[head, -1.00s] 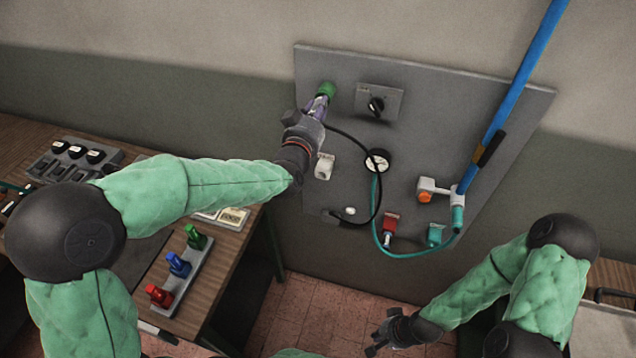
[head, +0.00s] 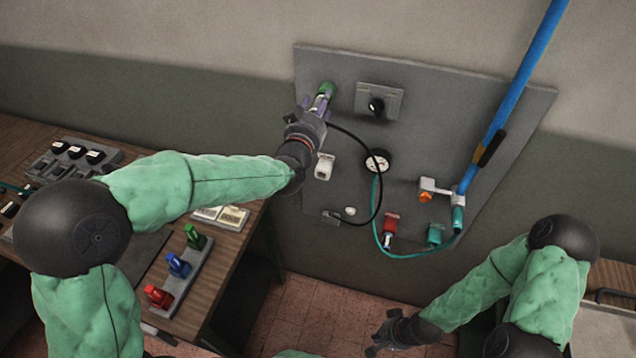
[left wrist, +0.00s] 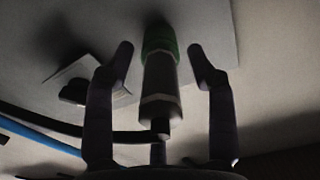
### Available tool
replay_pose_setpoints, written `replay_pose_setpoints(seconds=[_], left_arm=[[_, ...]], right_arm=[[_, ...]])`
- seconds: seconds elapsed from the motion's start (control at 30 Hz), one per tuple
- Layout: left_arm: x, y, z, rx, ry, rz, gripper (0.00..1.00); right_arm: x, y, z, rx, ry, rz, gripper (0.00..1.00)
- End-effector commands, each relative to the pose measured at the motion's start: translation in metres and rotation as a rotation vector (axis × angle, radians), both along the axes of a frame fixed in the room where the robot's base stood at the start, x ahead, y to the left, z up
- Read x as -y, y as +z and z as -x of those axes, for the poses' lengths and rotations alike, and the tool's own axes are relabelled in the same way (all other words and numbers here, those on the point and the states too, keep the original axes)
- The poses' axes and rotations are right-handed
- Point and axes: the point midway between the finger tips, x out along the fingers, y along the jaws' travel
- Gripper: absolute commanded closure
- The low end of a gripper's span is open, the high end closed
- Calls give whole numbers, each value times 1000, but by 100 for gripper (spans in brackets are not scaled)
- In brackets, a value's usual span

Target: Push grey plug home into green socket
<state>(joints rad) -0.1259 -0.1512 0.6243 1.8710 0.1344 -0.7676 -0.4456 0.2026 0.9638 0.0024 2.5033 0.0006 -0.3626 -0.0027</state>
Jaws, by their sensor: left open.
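The green socket (head: 328,87) is on the upper left of the grey wall panel. It also shows in the left wrist view (left wrist: 159,40). The grey plug (left wrist: 160,85) sits in line with the socket, its end at the green ring; how deep it sits I cannot tell. A black cable leaves its near end. My left gripper (head: 316,104) is open, its fingers on either side of the plug with gaps, as the left wrist view (left wrist: 162,55) shows. My right gripper (head: 378,342) is low, away from the panel; its jaw state is unclear.
A wooden bench (head: 225,275) stands at left.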

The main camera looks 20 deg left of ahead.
Motion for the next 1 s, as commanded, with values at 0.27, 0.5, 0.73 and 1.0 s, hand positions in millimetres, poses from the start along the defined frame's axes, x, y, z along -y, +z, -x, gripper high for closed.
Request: replay_pose_setpoints(seconds=[0.27, 0.5, 0.73, 1.0], left_arm=[[0, 1, 14, 0, 0, 0, 44], [-2, 1, 52, 2, 0, 1, 44], [-3, 0, 89, 2, 0, 1, 44], [-4, 0, 116, 1, -1, 0, 44]], right_arm=[[0, 0, 0, 0, 0, 0, 100], [0, 0, 0, 0, 0, 0, 100], [0, 0, 0, 0, 0, 0, 100], [0, 0, 0, 0, 0, 0, 100]])
